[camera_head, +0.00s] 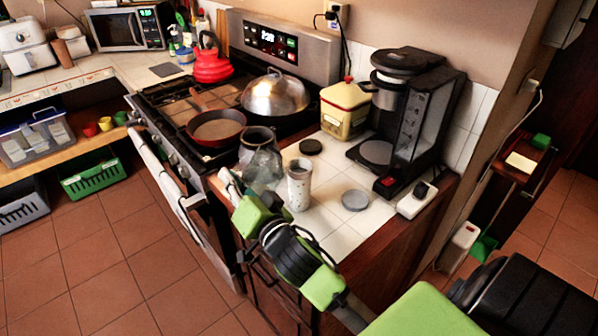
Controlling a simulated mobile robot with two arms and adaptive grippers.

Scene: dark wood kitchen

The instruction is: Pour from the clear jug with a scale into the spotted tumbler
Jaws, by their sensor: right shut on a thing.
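The clear jug (263,167) is greyish and see-through, with a dark rim, at the front left edge of the tiled counter. My right gripper (237,187) is at its lower left side, shut on it, with the fingers partly hidden by my own green and black wrist. The scale on the jug is too small to make out. The spotted tumbler (299,187) is pale and stands upright on the counter just right of the jug. I cannot tell what is inside either one. My left gripper is not in view.
A black coffee maker (411,120), a yellow-and-red canister (344,108), a dark round lid (311,147) and a grey disc (355,200) are around the tumbler. A power strip (416,202) lies at the right edge. The stove with a red pan (217,128) is behind left.

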